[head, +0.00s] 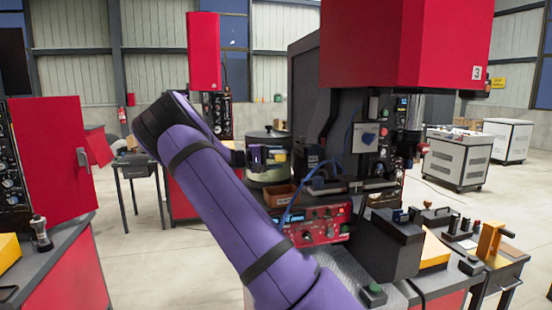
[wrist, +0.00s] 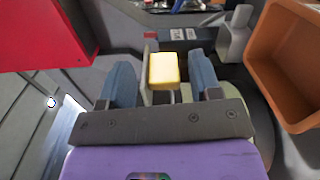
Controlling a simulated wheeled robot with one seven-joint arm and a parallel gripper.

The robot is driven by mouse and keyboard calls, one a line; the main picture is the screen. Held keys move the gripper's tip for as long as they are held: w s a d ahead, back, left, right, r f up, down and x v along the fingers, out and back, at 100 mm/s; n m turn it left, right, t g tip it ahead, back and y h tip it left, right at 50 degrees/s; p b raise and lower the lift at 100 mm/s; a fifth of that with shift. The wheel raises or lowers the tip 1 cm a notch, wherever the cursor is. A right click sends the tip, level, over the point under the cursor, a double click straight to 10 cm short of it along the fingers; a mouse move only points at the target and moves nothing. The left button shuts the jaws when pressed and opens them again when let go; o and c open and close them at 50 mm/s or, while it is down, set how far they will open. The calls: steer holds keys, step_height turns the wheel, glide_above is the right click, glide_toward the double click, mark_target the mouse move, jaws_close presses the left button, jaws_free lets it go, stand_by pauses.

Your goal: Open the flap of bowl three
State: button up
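A grey-green round bowl (head: 268,175) with a dark lid stands left of the machine in the head view. A small yellow block (head: 280,157), perhaps the handle of its flap, sits at the bowl's side. In the wrist view the yellow block (wrist: 164,68) lies between the two blue-grey fingers of my gripper (wrist: 162,75), beside a thin upright grey plate (wrist: 149,85). My gripper is open, with gaps on both sides of the block. Contact with it cannot be told. My arm partly hides the bowl in the head view. The flap's own edges are unclear.
An orange-brown bin (wrist: 257,65) stands close on the right in the wrist view. A red housing (wrist: 45,35) is close on the left. In the head view a red control box (head: 318,225) stands below, and a red cabinet marked 3 (head: 400,45) hangs above right.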

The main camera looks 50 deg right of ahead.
steer(key=shift+r, duration=0.1)
steer(key=v, duration=1)
steer(key=shift+w+a, duration=0.2)
steer(key=shift+a, duration=0.1)
